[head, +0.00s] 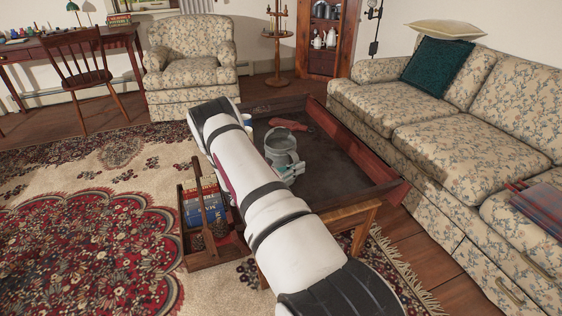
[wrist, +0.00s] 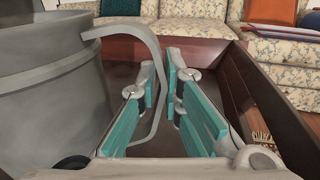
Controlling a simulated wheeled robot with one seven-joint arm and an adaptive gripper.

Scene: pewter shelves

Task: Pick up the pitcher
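The grey metal pitcher (head: 280,144) stands upright in the dark tray-like top of the low wooden table. In the wrist view the pitcher (wrist: 40,95) fills the left side, with its curved handle reaching right. My gripper (head: 291,172) is low at the pitcher's near right side. In the wrist view its teal fingers (wrist: 167,78) are apart, with the handle between them. Whether the handle touches the left finger is unclear. My arm hides part of the table in the head view.
The table's raised wooden rim (head: 372,157) surrounds the pitcher. A reddish-brown object (head: 289,125) and a white-blue cup (head: 247,120) are also on it. A floral sofa (head: 450,130) stands close on the right. A wooden carrier with books (head: 203,203) sits on the rug.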

